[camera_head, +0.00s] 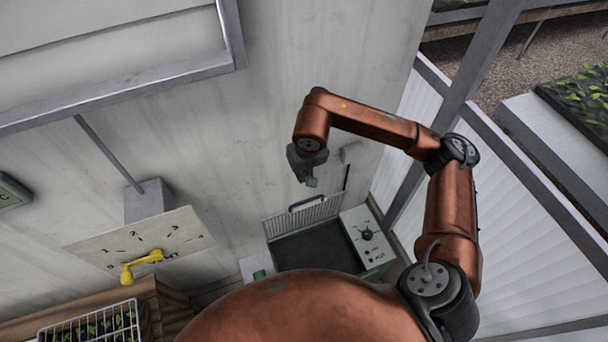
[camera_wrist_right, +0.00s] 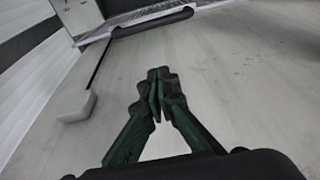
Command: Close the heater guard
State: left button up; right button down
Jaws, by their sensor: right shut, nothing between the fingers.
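The heater (camera_head: 315,248) stands low against the wall, with a dark top face and a pale control panel (camera_head: 367,237) with a knob at its right. The heater guard (camera_head: 303,218), a pale barred panel with a dark handle (camera_head: 307,202), stands raised at the back of the heater. My right gripper (camera_head: 311,182) is shut and empty, above the guard and apart from it. In the right wrist view, the shut fingertips (camera_wrist_right: 160,85) point toward the guard's dark handle (camera_wrist_right: 152,21), with bare wall between them. My left gripper is out of view.
A grey wall fitting (camera_wrist_right: 76,106) with a thin rod is beside the right gripper. A yellow lever (camera_head: 141,266) on a marked plate and a wire basket (camera_head: 90,325) are at left. A glazed frame (camera_head: 470,90) closes off the right.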

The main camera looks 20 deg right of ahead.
notch_tip(320, 180, down, 6)
jog(key=s+p, duration=0.2)
jog(key=shift+s+r, duration=0.15)
jog(key=shift+s, duration=0.15)
jog(key=shift+a, duration=0.1)
